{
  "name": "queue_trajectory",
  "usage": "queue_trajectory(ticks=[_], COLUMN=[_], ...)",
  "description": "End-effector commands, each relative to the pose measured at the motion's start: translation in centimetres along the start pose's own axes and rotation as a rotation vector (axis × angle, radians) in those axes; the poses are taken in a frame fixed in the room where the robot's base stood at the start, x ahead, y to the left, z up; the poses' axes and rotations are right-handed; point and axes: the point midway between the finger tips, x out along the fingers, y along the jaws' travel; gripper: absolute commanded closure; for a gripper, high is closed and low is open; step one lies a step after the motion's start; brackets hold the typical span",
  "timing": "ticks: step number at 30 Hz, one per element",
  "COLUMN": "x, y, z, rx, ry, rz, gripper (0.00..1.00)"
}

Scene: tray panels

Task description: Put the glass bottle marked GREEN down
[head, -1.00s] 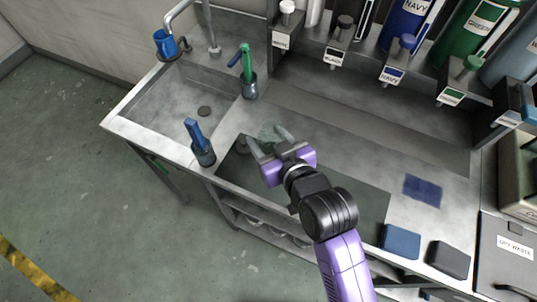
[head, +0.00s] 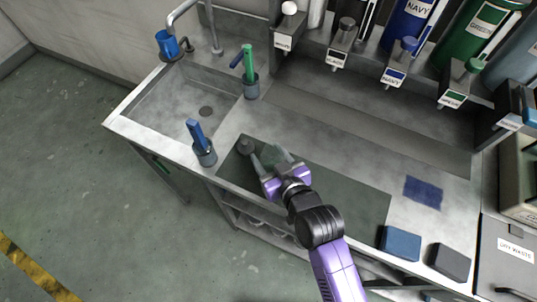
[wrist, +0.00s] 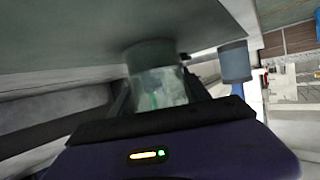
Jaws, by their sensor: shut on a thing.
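My gripper (head: 268,161) is over the dark mat (head: 335,190) on the steel counter, near its left end. It is shut on a clear, greenish glass bottle (head: 277,154). In the wrist view the bottle (wrist: 160,85) sits between the fingers, with a grey-green end and a green mark on the glass; I cannot read any word there. The bottle's grey-green end is close to the dark surface at the top of that view; I cannot tell whether they touch. The fingers and body hide part of the bottle.
A holder with a blue-handled tool (head: 200,140) stands left by the sink. A green-handled one (head: 249,75) stands behind. The mat's right part is clear. Blue (head: 400,243) and dark (head: 449,262) pads lie right.

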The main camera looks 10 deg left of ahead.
Motion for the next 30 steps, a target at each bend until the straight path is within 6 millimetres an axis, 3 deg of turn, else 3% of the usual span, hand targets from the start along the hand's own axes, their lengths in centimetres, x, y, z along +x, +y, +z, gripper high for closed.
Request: queue_trajectory(ticks=[2, 3, 5, 18, 23, 30], x=[0.1, 0.1, 0.1, -0.3, -2.7, -7.7], y=[0.0, 0.0, 0.0, 0.0, 0.0, 0.0], z=[0.3, 0.2, 0.2, -0.1, 0.1, 0.2], rx=[0.000, 0.000, 0.000, 0.000, 0.000, 0.001], ry=[0.002, 0.000, 0.000, 0.000, -0.001, -0.002], rz=[0.000, 0.000, 0.000, 0.000, 0.000, 0.000], gripper=[0.99, 0.38, 0.26, 0.24, 0.24, 0.24])
